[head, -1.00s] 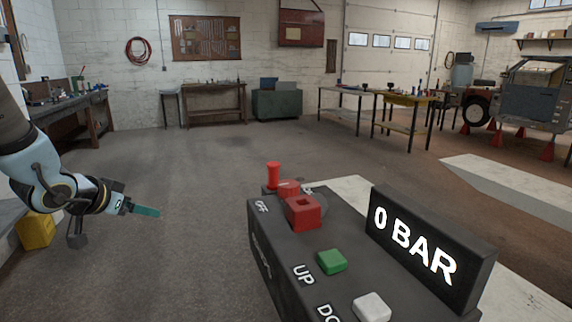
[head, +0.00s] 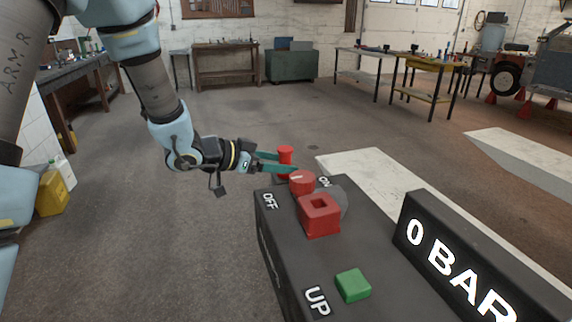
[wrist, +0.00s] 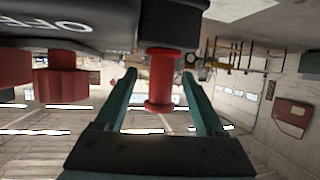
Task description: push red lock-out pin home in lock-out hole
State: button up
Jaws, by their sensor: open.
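The red lock-out pin (head: 286,157) stands upright at the far end of the dark control box (head: 285,250). In the wrist view the pin (wrist: 160,80) rises from a dark block (wrist: 172,20). My gripper (head: 284,162) is open, its teal fingers on either side of the pin with gaps visible between. The fingers also flank it in the wrist view (wrist: 159,76). A red block with a square dark hole (head: 320,222) sits on the box top, beside a red knob (head: 301,184) between OFF and ON labels. I cannot tell whether this is the lock-out hole.
A green UP button (head: 353,285) and a raised "0 BAR" display (head: 455,268) are on the nearer part of the box. A pale ramp (head: 370,175) lies beyond it. The floor to the left is open, with a yellow can (head: 52,192) farther off.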

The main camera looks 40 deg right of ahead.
jog(key=shift+p+x, duration=1.05)
jog(key=shift+x, duration=1.55)
jog(key=shift+w, duration=0.1)
grip_shut()
